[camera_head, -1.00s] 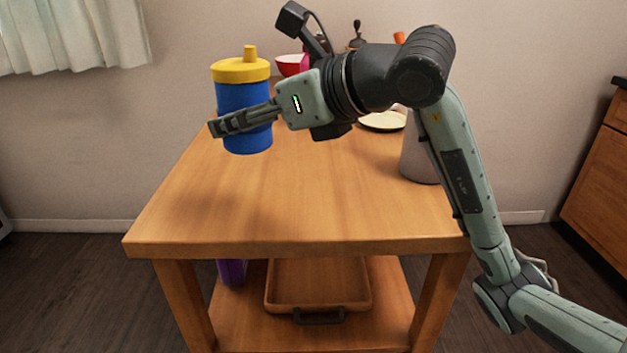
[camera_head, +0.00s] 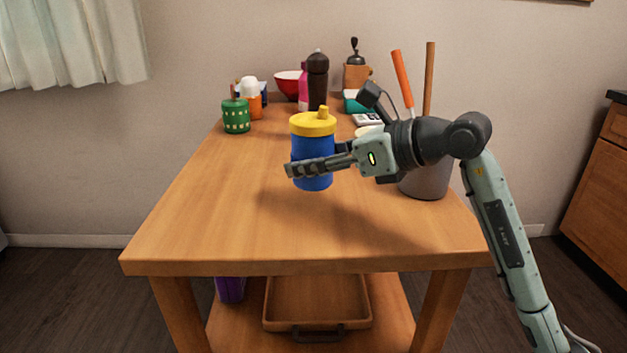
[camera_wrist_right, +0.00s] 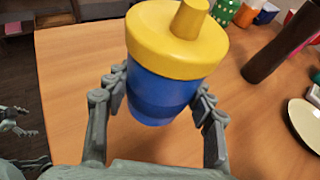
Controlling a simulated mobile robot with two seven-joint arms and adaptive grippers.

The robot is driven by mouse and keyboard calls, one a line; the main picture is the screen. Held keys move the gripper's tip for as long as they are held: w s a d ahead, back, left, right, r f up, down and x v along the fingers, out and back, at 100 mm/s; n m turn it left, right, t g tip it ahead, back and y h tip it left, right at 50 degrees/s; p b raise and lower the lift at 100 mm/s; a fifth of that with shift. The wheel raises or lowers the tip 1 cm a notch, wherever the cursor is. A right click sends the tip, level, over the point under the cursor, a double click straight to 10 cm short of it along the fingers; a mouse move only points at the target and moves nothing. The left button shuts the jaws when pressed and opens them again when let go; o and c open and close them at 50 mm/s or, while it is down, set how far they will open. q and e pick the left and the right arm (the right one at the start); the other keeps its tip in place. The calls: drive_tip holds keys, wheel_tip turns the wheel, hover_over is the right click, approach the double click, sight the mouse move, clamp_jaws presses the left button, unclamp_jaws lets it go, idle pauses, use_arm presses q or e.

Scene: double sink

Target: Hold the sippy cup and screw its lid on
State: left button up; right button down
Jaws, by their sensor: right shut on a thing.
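The sippy cup (camera_head: 313,180) is blue with a yellow spouted lid (camera_head: 312,124) sitting on its top. It is upright; the frames do not show whether the lid is tight. My right gripper (camera_head: 293,170) is shut around the blue body, with its fingers on both sides. The cup seems to be held above the wooden table, with a shadow below. In the right wrist view, the cup (camera_wrist_right: 155,95) stands between the two fingers (camera_wrist_right: 158,98), with the yellow lid (camera_wrist_right: 175,38) above them.
A grey container (camera_head: 428,185) with long handles stands at the table's right. A green dotted holder (camera_head: 236,116), a dark bottle (camera_head: 317,80), a red bowl (camera_head: 287,86) and a grinder (camera_head: 355,76) stand at the back. The front of the wooden table (camera_head: 220,225) is clear. A tray (camera_head: 315,300) lies on the lower shelf.

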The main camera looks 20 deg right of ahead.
sight(314, 181)
drive_tip(key=shift+f, duration=1.9)
drive_tip(key=shift+f, duration=0.1)
drive_tip(key=c, duration=0.6)
unclamp_jaws()
use_arm(q)
drive_tip(key=shift+w+r, duration=0.1)
drive_tip(key=shift+r, duration=0.3)
